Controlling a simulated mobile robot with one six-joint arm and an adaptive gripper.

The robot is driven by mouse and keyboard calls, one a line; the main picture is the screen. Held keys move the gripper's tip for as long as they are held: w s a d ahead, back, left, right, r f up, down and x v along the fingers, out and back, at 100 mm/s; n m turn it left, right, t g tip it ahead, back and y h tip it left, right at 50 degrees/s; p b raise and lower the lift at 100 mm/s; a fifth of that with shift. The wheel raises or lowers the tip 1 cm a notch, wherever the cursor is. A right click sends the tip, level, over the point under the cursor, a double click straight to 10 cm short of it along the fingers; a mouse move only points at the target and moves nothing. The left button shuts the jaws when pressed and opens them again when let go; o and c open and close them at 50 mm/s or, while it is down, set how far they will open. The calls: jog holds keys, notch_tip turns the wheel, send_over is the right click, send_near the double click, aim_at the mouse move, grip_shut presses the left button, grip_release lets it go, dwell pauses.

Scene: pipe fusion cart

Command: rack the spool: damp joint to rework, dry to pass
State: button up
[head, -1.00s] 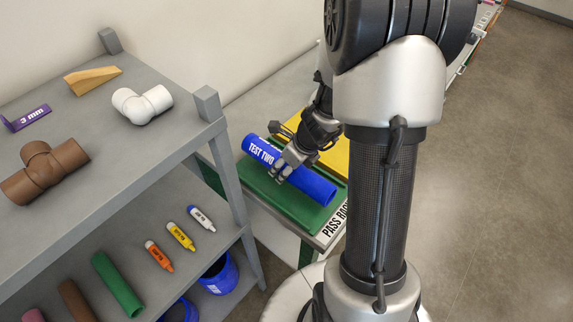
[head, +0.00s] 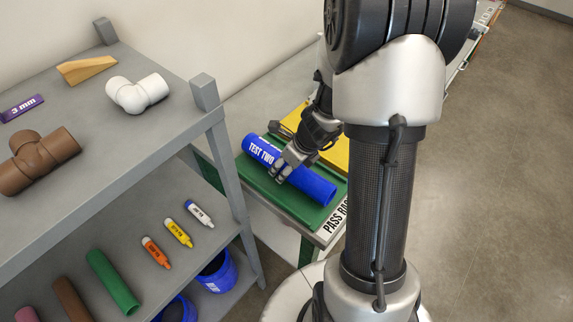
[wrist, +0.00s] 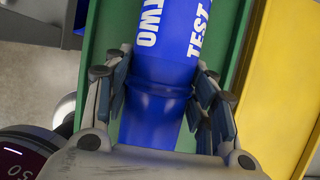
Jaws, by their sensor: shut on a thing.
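The spool is a blue pipe (head: 314,186) marked "TEST TWO", lying lengthwise over the green rack (head: 308,217), which has a "PASS RACK" style label partly hidden by my arm. My gripper (head: 280,174) is shut on the spool near its middle. In the wrist view the fingers of my gripper (wrist: 162,105) sit on both sides of the spool (wrist: 168,62), at a raised ring around it. The green rack (wrist: 100,40) shows beneath. I cannot tell whether the spool rests on the rack or whether the joint is damp. A yellow rack (head: 333,153) lies just behind the green one.
A grey shelf unit (head: 150,150) stands left, close to the rack. It holds a brown tee (head: 38,160), a white elbow (head: 137,93), a wooden wedge (head: 86,70), a purple gauge (head: 20,108), markers and pipe pieces. The floor at right is clear.

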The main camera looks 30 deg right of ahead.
jog(key=shift+f, duration=0.3)
dwell(0.5)
jog(key=o, duration=1.4)
jog(key=shift+r, duration=0.1)
